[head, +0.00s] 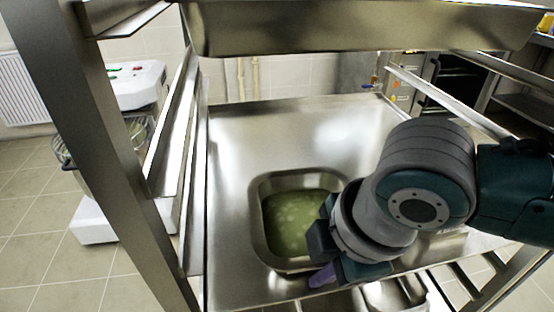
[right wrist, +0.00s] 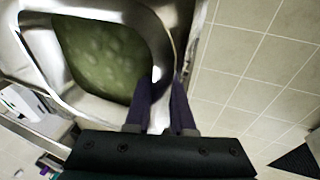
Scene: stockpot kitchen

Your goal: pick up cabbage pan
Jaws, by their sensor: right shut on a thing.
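The cabbage pan (head: 300,181) is a deep steel pan with rounded corners and green, lumpy contents (head: 290,218). It sits at the near side of the steel surface in the head view. In the right wrist view the pan (right wrist: 96,109) fills the upper left. My right gripper (head: 324,274) is at the pan's near right corner. Its two purple fingers (right wrist: 163,100) are shut on the pan's rim, one on each side of it. In the head view my wrist hides the pan's right side. I cannot tell whether the pan is lifted. My left gripper is in neither view.
A rack post (head: 125,165) stands at the left, and a steel shelf (head: 370,28) hangs above. The steel surface (head: 285,130) behind the pan is clear. A white machine (head: 135,85) with a bowl stands at left. The tiled floor (right wrist: 262,70) is open beside the pan.

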